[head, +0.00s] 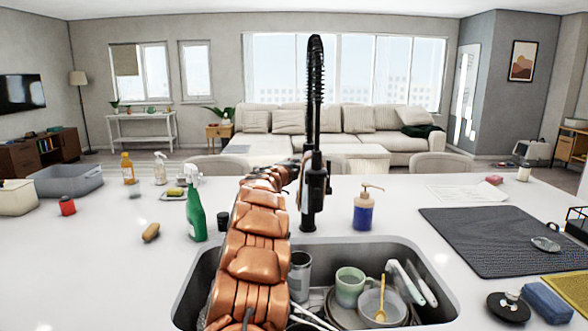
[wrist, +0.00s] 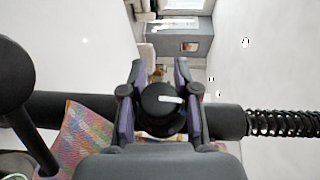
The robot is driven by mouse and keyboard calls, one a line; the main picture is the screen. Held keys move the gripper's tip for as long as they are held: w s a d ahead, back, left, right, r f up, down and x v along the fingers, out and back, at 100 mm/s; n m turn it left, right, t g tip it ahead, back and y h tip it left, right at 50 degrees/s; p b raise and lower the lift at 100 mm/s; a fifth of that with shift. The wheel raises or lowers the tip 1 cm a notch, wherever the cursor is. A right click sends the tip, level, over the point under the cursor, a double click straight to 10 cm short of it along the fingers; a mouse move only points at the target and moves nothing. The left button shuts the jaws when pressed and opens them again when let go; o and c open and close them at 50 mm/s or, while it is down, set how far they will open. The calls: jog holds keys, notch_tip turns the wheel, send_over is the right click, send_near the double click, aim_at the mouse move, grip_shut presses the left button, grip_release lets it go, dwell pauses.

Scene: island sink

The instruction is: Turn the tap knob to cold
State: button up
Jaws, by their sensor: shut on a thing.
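The black tap (head: 312,195) stands upright behind the sink in the head view, with a coiled spring hose on top. In the wrist view the tap's body (wrist: 228,121) lies across the picture, with the spring at the right. The round black tap knob (wrist: 152,96) has a white mark pointing right in that view. My gripper (wrist: 160,75) is shut on the knob, one finger on each side. In the head view my gripper (head: 297,168) is at the tap's left side, mostly hidden by my arm, and the knob cannot be made out there.
The sink (head: 440,290) holds a green mug (head: 350,280), a bowl with a yellow spoon, and other dishes. A green spray bottle (head: 196,212) stands left of my arm. A soap dispenser (head: 363,212) stands right of the tap. A dark mat (head: 490,240) lies farther right.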

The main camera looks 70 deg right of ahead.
grip_shut()
jog(key=p, duration=0.2)
jog(key=shift+r+p, duration=0.2)
jog(key=shift+p, duration=0.15)
jog(key=shift+f+y+p, duration=0.1)
jog(key=shift+y+p, duration=0.3)
jog(key=shift+p, duration=0.55)
jog(key=shift+f+p, duration=0.3)
jog(key=shift+p, duration=0.05)
jog(key=o, duration=0.7)
grip_release()
